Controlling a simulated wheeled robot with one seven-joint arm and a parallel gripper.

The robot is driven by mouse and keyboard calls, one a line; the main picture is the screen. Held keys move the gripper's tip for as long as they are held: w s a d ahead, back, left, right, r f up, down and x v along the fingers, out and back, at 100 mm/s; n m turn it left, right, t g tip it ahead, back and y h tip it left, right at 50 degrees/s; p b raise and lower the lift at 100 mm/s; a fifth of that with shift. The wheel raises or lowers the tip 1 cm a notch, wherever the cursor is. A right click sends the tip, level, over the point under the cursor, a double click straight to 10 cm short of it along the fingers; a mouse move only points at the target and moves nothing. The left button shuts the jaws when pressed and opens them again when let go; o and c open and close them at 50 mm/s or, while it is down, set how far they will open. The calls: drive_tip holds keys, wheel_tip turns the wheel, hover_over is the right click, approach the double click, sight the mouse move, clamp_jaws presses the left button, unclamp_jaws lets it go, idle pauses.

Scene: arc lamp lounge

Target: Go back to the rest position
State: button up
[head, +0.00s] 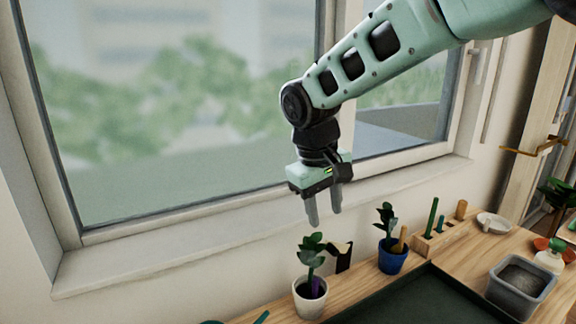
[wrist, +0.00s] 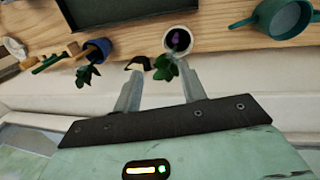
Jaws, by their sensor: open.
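My gripper (head: 325,208) is open and empty. It points down in front of the window sill, above the back of the wooden table. In the wrist view its two fingers (wrist: 162,92) stand apart with nothing between them. Below it in the head view is a white pot (head: 310,299) with a green plant and something purple in the soil. The white pot also shows in the wrist view (wrist: 178,39). A small black and cream object (head: 342,256) is beside that plant. A blue pot (head: 392,260) with a plant stands to the right.
A dark green tray (head: 420,300) lies on the table (head: 460,254). A wooden holder (head: 440,238) with tools, a white dish (head: 494,222) and a grey bin (head: 521,285) are to the right. A teal watering can (wrist: 286,18) shows in the wrist view. The window (head: 180,110) is close behind my arm.

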drive_tip(key=s+d+f+y, duration=0.1)
drive_tip(key=s+d+f, duration=0.1)
drive_tip(key=s, duration=1.1)
drive_tip(key=s+d+f+n+g+y, duration=0.1)
drive_tip(key=s+d+f, duration=0.2)
drive_tip(key=s, duration=1.1)
drive_tip(key=shift+s+f+n+y, duration=0.2)
drive_tip(key=shift+f+n+y, duration=0.1)
drive_tip(key=shift+f, duration=0.25)
